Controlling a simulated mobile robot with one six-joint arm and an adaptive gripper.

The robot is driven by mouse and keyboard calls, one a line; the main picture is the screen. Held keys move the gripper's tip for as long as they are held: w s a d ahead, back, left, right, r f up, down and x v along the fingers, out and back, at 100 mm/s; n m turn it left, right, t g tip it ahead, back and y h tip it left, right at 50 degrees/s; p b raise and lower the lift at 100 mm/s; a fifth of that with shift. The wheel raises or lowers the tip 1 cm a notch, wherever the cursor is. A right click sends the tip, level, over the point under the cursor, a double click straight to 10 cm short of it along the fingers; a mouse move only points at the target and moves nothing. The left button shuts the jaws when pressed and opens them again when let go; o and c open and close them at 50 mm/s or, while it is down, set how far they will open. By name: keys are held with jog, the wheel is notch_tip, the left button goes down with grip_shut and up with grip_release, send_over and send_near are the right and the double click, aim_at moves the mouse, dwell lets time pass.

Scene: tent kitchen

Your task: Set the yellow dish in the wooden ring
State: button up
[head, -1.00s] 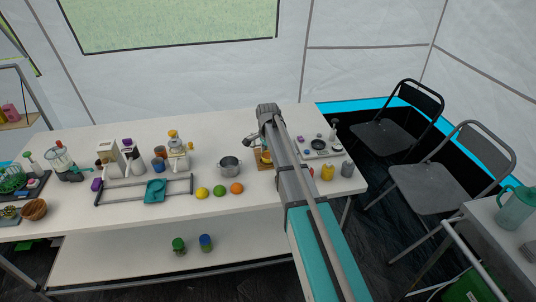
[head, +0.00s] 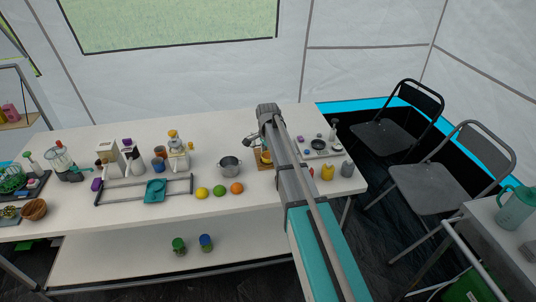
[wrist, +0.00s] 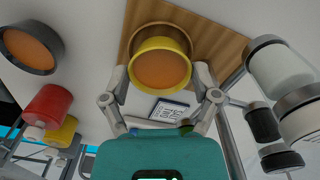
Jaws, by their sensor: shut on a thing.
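The yellow dish (wrist: 161,45) has an orange-brown face turned to the wrist camera. My gripper (wrist: 160,78) is shut on it, one finger at each side. A brown curved rim, apparently the wooden ring (wrist: 160,27), shows just past the dish's upper edge in the wrist view. The dish hides most of it, so I cannot tell whether the dish is in it or above it. In the head view a bit of yellow dish (head: 266,157) shows beside my arm, over a wooden board (head: 260,166). My gripper (head: 254,142) is partly hidden there.
The wooden board (wrist: 205,40) lies behind the dish in the wrist view. In the head view a metal pot (head: 230,166) and an orange fruit (head: 237,188) are left of the board.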

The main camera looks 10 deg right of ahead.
aim_at(268, 155)
jog(key=shift+f+b, duration=0.6)
jog(key=o, duration=0.6)
jog(key=shift+r, duration=0.15)
jog(key=shift+r+p, duration=5.4)
jog(key=shift+p, duration=0.15)
jog(key=s+n, duration=0.4)
jog(key=s, duration=0.5)
jog(key=s+n, duration=0.5)
jog(key=s, duration=0.5)
jog(key=s+n, duration=0.4)
jog(key=s, duration=0.6)
jog(key=shift+s+d, duration=0.1)
